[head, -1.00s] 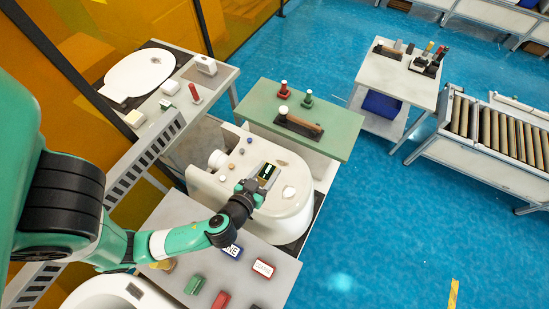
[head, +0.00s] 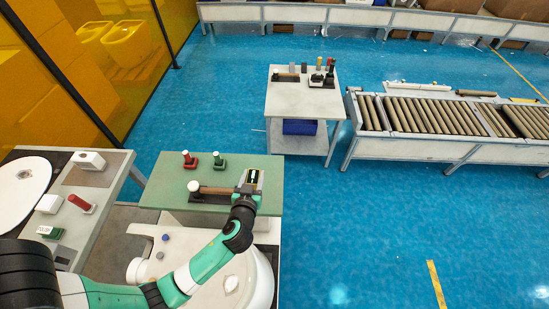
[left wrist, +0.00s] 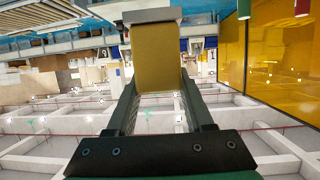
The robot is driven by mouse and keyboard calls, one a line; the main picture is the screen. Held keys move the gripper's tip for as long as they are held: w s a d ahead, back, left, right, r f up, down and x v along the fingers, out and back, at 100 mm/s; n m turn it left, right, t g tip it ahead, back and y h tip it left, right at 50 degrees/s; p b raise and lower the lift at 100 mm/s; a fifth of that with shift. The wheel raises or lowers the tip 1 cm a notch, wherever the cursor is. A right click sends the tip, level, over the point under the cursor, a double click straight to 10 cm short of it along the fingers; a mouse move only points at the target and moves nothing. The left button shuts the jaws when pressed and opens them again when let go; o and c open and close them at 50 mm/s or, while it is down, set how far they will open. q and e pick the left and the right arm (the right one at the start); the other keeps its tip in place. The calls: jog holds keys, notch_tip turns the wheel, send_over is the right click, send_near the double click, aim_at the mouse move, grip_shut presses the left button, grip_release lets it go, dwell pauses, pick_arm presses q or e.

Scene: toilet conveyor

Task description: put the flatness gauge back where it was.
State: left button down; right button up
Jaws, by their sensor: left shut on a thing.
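The flatness gauge (head: 252,179) is a small block with a lit dark display, held by my left gripper (head: 247,190) over the right end of the green table (head: 268,163). In the left wrist view the gauge shows as a tan block with a grey end (left wrist: 158,60), gripped between the two fingers (left wrist: 158,100). I cannot tell its exact height above the green table. A brown-handled tool with a white knob (head: 213,190) lies on a dark holder just left of the gripper. My right gripper is not in view.
A red stamp-like piece (head: 188,158) and a green one (head: 219,161) stand at the back of the green table. The white toilet (head: 222,290) lies below my arm. A side table (head: 296,105) with several tools and a roller conveyor (head: 430,115) stand farther back.

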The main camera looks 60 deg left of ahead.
pick_arm(q)
jog(key=shift+w+a+r, duration=0.3)
jog(key=shift+a+r, duration=0.15)
jog(key=shift+a, duration=0.25)
jog(key=shift+s+a+n+g, duration=0.1)
jog(key=shift+s+n+g, duration=0.2)
jog(key=shift+s, duration=0.05)
jog(key=w+a+f+b, duration=0.3)
jog(key=f+b, duration=0.1)
jog(key=w+a+f+b, duration=0.3)
jog(key=a+f+b, duration=0.1)
jog(key=w+a+f+b, duration=0.3)
jog(key=f+b, duration=0.1)
jog(key=shift+a+f, duration=0.15)
jog(key=shift+a, duration=0.25)
jog(key=shift+f, duration=0.4)
